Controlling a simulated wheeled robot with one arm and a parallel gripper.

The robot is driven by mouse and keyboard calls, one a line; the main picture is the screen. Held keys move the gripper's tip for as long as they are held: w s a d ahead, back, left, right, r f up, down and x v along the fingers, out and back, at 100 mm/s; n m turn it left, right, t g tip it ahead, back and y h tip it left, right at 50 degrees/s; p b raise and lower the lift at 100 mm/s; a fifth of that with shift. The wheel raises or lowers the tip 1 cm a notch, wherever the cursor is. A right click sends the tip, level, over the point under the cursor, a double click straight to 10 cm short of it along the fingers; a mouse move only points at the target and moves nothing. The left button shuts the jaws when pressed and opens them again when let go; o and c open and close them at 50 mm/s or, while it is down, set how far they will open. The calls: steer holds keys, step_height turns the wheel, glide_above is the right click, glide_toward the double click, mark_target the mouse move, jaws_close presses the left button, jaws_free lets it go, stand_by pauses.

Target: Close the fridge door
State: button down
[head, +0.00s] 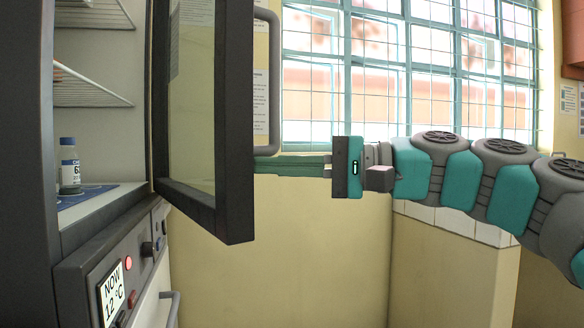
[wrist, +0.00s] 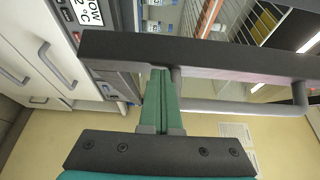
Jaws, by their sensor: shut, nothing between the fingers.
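The fridge (head: 28,150) stands at the left of the head view. Its glass door (head: 236,120) has a dark frame and stands open, swung out toward the right. A grey bar handle (head: 274,85) is on the door's outer side. My gripper (head: 258,165) is shut and empty, its green fingers pointing left at the door frame just below the handle's lower end. In the wrist view, the closed fingertips (wrist: 158,72) reach the dark door frame (wrist: 215,60) beside the handle (wrist: 245,106). I cannot tell whether they touch it.
Inside are wire shelves (head: 90,92) and a small labelled bottle (head: 69,166) on a blue mat. A control panel (head: 112,290) with a display is below the opening. A drawer handle (head: 170,305) juts out beneath. A barred window (head: 410,75) and a cream wall are behind.

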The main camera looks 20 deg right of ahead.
steer(key=s+a+m+t+h+p, duration=0.1)
steer(key=s+a+t+p, duration=0.1)
steer(key=a, duration=0.8)
steer(key=s+a+m+t+h+p, duration=0.1)
steer(key=s+a+m+t+p, duration=0.1)
steer(key=a, duration=0.8)
steer(key=shift+s+h+p, duration=0.3)
steer(key=shift+s+p, duration=0.05)
steer(key=shift+p, duration=0.4)
steer(key=shift+w+f, duration=0.1)
steer(key=shift+w, duration=0.05)
